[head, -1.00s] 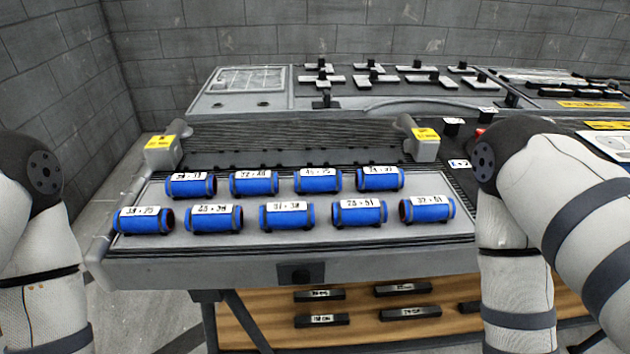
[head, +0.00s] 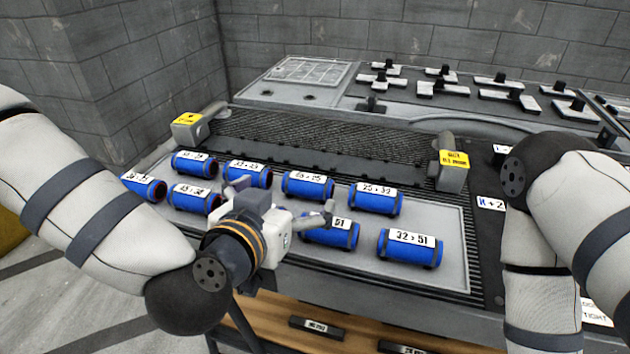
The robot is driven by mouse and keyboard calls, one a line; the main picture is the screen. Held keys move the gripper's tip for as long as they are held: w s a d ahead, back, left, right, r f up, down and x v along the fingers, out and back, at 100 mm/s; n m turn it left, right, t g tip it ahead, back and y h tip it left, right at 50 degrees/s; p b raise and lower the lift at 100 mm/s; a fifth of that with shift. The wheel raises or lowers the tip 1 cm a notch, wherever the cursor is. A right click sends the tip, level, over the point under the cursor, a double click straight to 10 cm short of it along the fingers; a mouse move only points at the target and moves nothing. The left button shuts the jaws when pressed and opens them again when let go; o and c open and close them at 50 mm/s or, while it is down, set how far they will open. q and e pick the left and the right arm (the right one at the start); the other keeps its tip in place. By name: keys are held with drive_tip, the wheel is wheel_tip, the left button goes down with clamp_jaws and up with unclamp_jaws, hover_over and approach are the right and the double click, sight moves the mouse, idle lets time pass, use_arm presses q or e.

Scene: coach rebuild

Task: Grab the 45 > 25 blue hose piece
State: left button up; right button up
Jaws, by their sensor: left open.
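The blue hose piece whose label appears to read 45 > 25 (head: 308,188) lies in the back row of the grey tray (head: 450,262), third from the left; its label is slightly blurred. My left gripper (head: 285,202) is open above the tray, just in front of this piece, its fingers spread to the left and right. Nothing is between the fingers that I can make out. The gripper covers part of the front row. My right arm shows at the right, but its gripper is out of view.
Other blue pieces lie close by: 25 > 32 (head: 375,200) to the right, one to the left (head: 247,175), and 32 > 51 (head: 410,248) in front. Yellow-labelled posts (head: 188,128) (head: 453,162) flank a ribbed strip behind. Black parts (head: 318,328) lie on a shelf below.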

sight(307, 180)
use_arm(q)
drive_tip(key=w+f, duration=0.2)
drive_tip(key=shift+w+d+b, duration=0.3)
drive_tip(key=shift+b, duration=0.05)
drive_tip(key=b+x, duration=0.1)
drive_tip(key=x, duration=0.5)
drive_tip(key=shift+w+d+f, duration=0.15)
drive_tip(key=shift+w, duration=0.4)
drive_tip(key=shift+d+r, duration=0.1)
drive_tip(key=shift+r, duration=0.1)
use_arm(e)
drive_tip(key=shift+g, duration=0.6)
drive_tip(key=s+f, duration=0.1)
drive_tip(key=s, duration=0.1)
drive_tip(key=s+f, duration=0.1)
drive_tip(key=shift+s+a+f, duration=0.15)
drive_tip(key=shift+s+f, duration=0.2)
drive_tip(key=shift+s, duration=0.05)
use_arm(q)
drive_tip(key=c, duration=1.3)
